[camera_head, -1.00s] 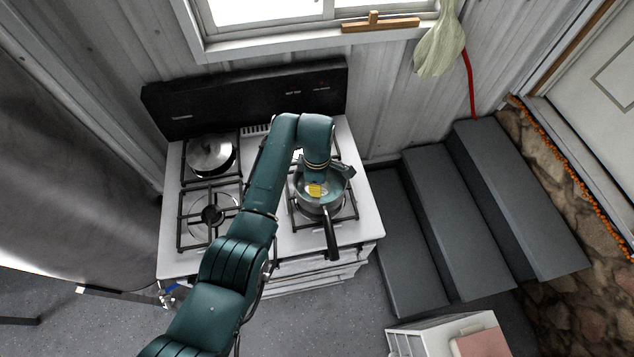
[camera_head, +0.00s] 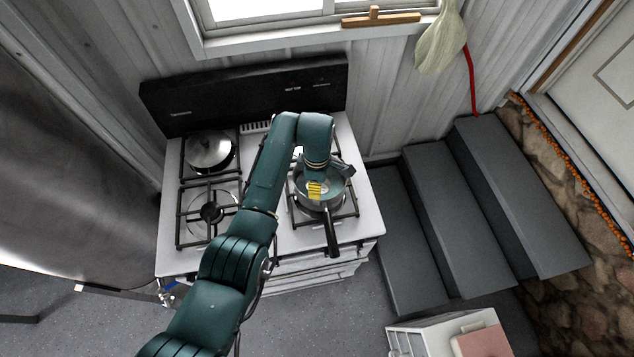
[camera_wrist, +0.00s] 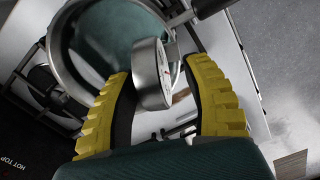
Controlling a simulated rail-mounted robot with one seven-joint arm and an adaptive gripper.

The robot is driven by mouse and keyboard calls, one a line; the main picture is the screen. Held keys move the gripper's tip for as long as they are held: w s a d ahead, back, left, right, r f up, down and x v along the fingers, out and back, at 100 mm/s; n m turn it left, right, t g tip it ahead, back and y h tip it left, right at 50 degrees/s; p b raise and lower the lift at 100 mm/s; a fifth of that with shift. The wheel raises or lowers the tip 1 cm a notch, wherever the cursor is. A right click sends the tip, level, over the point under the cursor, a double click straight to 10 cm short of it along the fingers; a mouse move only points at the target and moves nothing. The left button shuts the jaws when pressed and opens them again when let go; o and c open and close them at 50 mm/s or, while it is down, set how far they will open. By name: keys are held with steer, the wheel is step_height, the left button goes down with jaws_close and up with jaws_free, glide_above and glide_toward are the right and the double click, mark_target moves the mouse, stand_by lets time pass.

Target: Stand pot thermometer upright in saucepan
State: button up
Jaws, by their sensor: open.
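The saucepan (camera_head: 337,190), teal inside with a dark handle (camera_head: 332,238), sits on the front right burner. In the wrist view its bowl (camera_wrist: 105,38) fills the upper left. The pot thermometer (camera_wrist: 150,78) shows there as a round silver dial seen nearly edge-on, its face turned right. It appears beside or over the pan's rim; its stem is hidden, so I cannot tell how it is supported. My gripper (camera_wrist: 158,68) has its yellow ridged fingers spread on either side of the dial, with gaps visible. In the head view, my gripper (camera_head: 314,190) is over the saucepan.
A lidded pot (camera_head: 210,152) stands on the back left burner of the white stove (camera_head: 352,240). The front left burner (camera_head: 211,213) is empty. The dark backguard (camera_head: 245,92) rises behind. Grey steps (camera_head: 410,235) lie right of the stove.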

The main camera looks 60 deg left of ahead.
step_height(320, 180, up, 12)
steer(key=shift+f, duration=0.1)
stand_by(0.8)
